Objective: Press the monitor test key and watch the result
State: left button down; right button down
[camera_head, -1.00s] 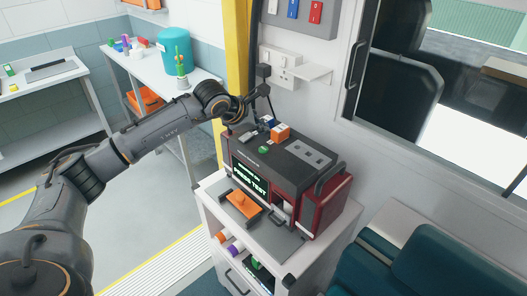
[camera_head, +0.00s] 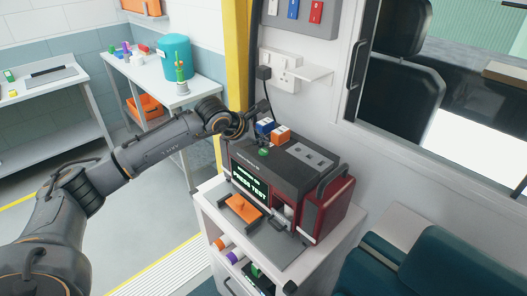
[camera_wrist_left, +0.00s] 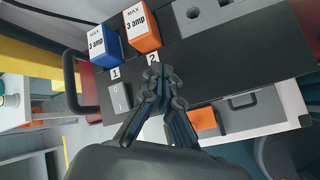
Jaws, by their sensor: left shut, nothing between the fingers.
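The monitor (camera_head: 262,172) is a dark box with a red side, standing on a white cabinet. Its lit green screen (camera_head: 250,186) reads "PRESS TEST". A small green key (camera_head: 263,152) sits on its top, near the front. My left gripper (camera_head: 257,136) is low over the monitor's top, by the green key. In the left wrist view its fingers (camera_wrist_left: 154,74) are together and empty, in front of the label 2. The green key does not show there; I cannot tell whether the fingertips touch it. My right gripper is not in view.
A blue cube (camera_wrist_left: 101,46) and an orange cube (camera_wrist_left: 140,28), both marked "MAX 3 amp", stand close behind the fingers. An orange piece (camera_head: 243,208) lies before the screen. A cable hangs from the wall socket (camera_head: 284,70).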

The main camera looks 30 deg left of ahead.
aim_at(262, 152)
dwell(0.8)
pick_arm(q)
jog(key=shift+f+b, duration=0.4)
jog(key=shift+b, duration=0.25)
jog(key=shift+f+b, duration=0.45)
jog(key=shift+b, duration=0.15)
dwell(0.4)
jog(key=shift+r, duration=0.85)
jog(key=shift+p, duration=0.3)
jog(key=shift+r+p, duration=1.15)
jog(key=shift+r, duration=1.4)
